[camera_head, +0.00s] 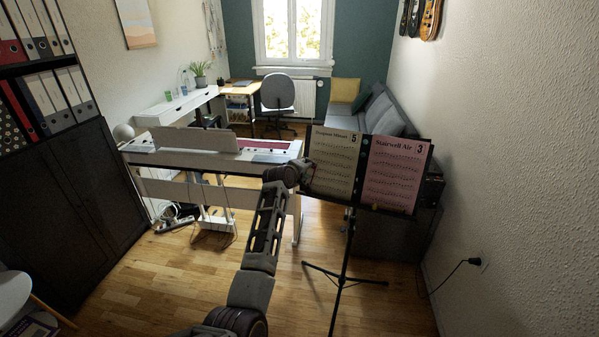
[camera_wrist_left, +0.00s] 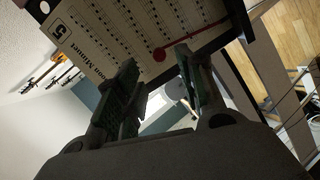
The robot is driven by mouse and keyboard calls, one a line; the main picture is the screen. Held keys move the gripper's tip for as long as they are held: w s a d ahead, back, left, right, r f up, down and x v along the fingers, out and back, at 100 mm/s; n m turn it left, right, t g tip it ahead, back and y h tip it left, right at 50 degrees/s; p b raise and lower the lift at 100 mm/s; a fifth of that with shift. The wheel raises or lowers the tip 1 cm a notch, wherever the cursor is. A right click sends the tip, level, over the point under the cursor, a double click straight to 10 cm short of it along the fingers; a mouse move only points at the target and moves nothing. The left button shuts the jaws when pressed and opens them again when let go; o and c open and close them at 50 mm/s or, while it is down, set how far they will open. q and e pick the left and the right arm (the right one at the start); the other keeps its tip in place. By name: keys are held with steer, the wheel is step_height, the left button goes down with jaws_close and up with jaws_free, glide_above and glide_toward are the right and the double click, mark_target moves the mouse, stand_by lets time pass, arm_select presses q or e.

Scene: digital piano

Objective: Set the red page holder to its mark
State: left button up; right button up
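The red page holder (camera_wrist_left: 160,54) shows in the left wrist view as a red ball with a thin red arm, lying over the lower part of the cream "Minuet" sheet (camera_wrist_left: 112,30) numbered 5. My left gripper (camera_wrist_left: 158,62) is open; the red ball appears in the gap between its fingertips, with no grip on it visible. In the head view the left arm reaches to the left edge of the music stand, and its gripper (camera_head: 300,172) is beside the cream sheet (camera_head: 334,160). I cannot make out the red holder there, nor its mark in either view. My right gripper is out of view.
A pink sheet (camera_head: 394,172), "Stairwell Air", numbered 3, stands right of the cream one. The stand's tripod (camera_head: 343,279) rests on the wooden floor. A white digital piano (camera_head: 215,160) is left of the stand; a dark cabinet (camera_head: 60,200) is far left.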

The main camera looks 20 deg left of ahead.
arm_select(q)
steer(key=v, duration=0.6)
stand_by(0.4)
steer(key=shift+s+r, duration=0.1)
steer(key=shift+s, duration=0.05)
stand_by(0.3)
